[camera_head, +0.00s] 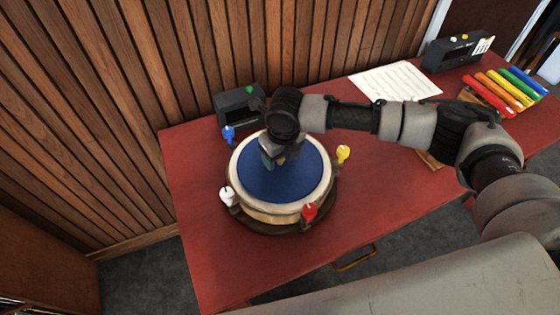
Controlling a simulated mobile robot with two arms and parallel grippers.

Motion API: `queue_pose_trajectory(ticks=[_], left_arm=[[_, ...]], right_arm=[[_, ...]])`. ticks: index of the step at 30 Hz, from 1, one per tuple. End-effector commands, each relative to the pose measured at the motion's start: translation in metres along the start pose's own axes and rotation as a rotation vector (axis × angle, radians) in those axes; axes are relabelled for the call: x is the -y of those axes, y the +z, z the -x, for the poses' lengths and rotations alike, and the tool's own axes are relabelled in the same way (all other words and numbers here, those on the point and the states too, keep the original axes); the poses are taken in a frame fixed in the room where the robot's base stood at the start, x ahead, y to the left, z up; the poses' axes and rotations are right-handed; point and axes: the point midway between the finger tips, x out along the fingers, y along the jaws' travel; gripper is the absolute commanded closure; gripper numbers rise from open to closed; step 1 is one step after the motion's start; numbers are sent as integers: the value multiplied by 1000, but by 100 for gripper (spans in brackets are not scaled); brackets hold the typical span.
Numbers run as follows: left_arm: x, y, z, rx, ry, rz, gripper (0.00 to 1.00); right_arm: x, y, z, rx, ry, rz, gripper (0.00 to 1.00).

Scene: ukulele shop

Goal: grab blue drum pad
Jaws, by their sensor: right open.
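The blue drum pad (283,185) is a round drum with a dark blue top and a pale rim. It sits on a dark round base (270,228) on the red table (200,245). A white peg (227,197), a red peg (309,212), a yellow peg (343,154) and a blue peg (228,134) stand around it. My right gripper (275,157) is open and points down over the far part of the blue top. It hides part of the top and far rim. I cannot tell whether its fingers touch the drum. My left gripper is not in view.
A dark box with a green knob (238,103) stands behind the drum. Sheet music (396,82), a second dark box (453,53) and a colored xylophone (506,90) lie to the right. A wood-slat wall borders the table's back. The table's front left is clear.

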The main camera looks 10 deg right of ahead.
Motion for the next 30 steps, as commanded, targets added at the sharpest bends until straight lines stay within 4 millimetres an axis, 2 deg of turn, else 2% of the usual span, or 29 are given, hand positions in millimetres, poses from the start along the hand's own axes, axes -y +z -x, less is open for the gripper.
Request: queue_pose_trajectory(ticks=[6, 18, 26, 30], left_arm=[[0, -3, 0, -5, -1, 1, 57], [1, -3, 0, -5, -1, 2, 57], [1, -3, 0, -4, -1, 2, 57], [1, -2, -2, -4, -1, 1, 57]], right_arm=[[0, 0, 0, 1, 0, 0, 40], [0, 0, 0, 1, 0, 0, 100], [0, 1, 2, 3, 0, 0, 100], [1, 2, 9, 4, -1, -1, 100]])
